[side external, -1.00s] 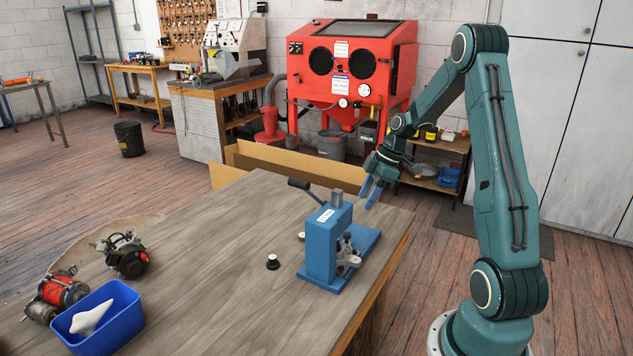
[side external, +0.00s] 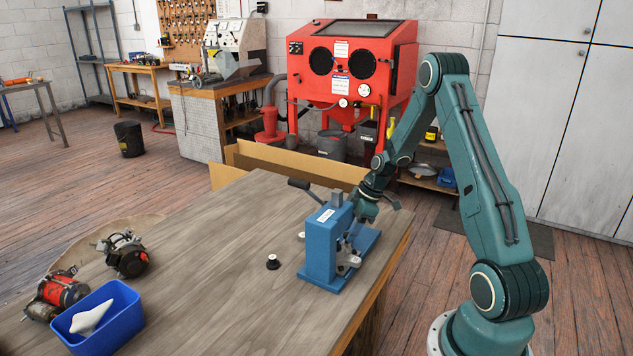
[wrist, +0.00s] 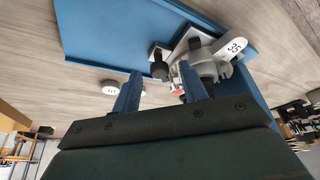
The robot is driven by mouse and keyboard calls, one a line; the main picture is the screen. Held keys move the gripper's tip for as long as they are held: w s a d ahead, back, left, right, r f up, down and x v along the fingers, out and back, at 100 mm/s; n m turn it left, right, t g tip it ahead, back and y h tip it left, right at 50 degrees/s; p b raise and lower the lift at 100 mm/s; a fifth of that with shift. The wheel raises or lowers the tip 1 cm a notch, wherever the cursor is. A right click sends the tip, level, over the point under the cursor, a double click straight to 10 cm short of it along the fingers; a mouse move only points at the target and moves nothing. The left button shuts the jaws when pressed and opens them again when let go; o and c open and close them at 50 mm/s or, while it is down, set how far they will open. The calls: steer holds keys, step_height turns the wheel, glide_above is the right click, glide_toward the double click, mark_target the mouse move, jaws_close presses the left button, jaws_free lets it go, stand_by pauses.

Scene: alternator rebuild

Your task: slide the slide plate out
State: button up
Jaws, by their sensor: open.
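A blue bench press (side external: 322,245) stands on the wooden table near its right edge. A silver metal part (side external: 345,262) sits low in its front opening. In the wrist view a silver piece marked 35 (wrist: 235,46) lies on the press, with a black knob (wrist: 160,69) beside it; I cannot tell for sure which piece is the slide plate. My gripper (wrist: 160,75) is open, its two blue fingers reaching toward the knob and silver parts. I see no hold on anything. In the side view the press partly hides my fingers.
A press lever with a black grip (side external: 299,184) sticks out to the left. A small black knob-like part (side external: 273,262) stands on the table. A blue bin (side external: 97,320) and two alternators (side external: 62,291) (side external: 125,255) are at the left.

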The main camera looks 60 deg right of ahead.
jaws_close()
steer(key=shift+d, duration=0.1)
steer(key=d, duration=1.1)
steer(key=shift+d, duration=0.2)
steer(key=shift+c, duration=0.9)
jaws_free()
steer(key=shift+d, duration=0.1)
steer(key=shift+o, duration=0.9)
